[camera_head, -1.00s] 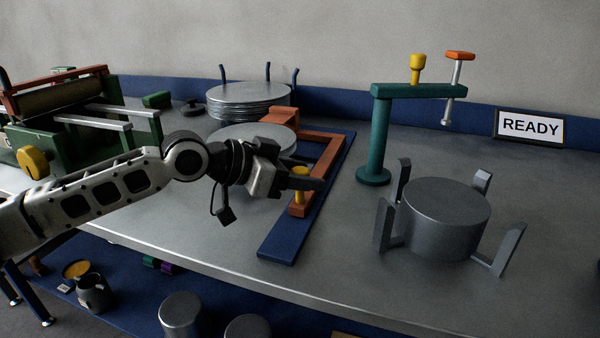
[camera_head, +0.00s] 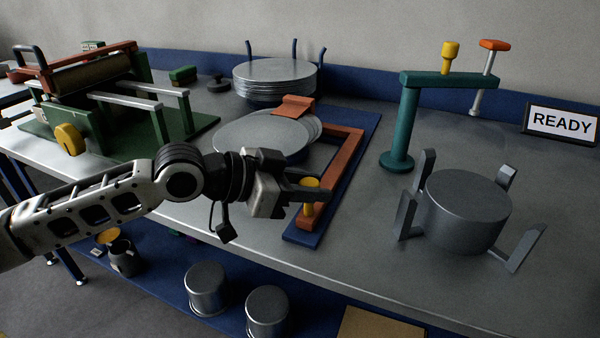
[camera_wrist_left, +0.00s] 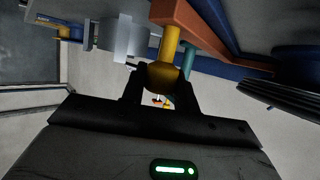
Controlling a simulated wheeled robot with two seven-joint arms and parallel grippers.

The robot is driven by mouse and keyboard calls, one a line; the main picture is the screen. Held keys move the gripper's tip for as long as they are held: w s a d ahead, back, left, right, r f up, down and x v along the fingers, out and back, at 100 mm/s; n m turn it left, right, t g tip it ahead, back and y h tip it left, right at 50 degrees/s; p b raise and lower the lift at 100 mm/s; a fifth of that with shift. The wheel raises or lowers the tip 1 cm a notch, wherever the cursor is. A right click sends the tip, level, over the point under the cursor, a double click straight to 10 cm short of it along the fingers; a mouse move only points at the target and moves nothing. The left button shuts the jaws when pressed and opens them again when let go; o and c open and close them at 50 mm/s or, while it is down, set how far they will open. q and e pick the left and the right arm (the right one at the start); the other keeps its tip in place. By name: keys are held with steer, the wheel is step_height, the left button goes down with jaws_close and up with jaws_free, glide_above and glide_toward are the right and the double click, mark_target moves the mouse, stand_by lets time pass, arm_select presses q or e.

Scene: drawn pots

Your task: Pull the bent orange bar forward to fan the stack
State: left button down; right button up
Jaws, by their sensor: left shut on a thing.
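The bent orange bar (camera_head: 345,150) lies over a long blue strip (camera_head: 361,140) on the bench, with a yellow knob (camera_head: 311,183) standing at its near end. My left gripper (camera_head: 313,193) is shut on this knob; the left wrist view shows the knob (camera_wrist_left: 168,48) between the fingers, below the orange bar (camera_wrist_left: 190,20). The bar's far end has a sloped orange block (camera_head: 294,105) at a low stack of metal discs (camera_head: 258,136). The discs' edges show spread sideways beside the block. My right gripper is not in view.
A taller disc stack (camera_head: 274,77) stands behind between blue posts. A teal stand (camera_head: 405,125) and a grey cylinder with upright jaws (camera_head: 467,205) are on the right. A green roller machine (camera_head: 100,100) stands left. The bench front is clear.

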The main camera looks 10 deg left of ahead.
arm_select(q)
steer(key=c, duration=1.3)
jaws_free()
steer(key=shift+s+f, duration=0.15)
steer(key=shift+s, duration=0.05)
steer(key=shift+o, duration=1.2)
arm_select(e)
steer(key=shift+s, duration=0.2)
arm_select(q)
steer(key=shift+a, duration=0.15)
steer(key=b+v, duration=0.3)
steer(key=v, duration=1.3)
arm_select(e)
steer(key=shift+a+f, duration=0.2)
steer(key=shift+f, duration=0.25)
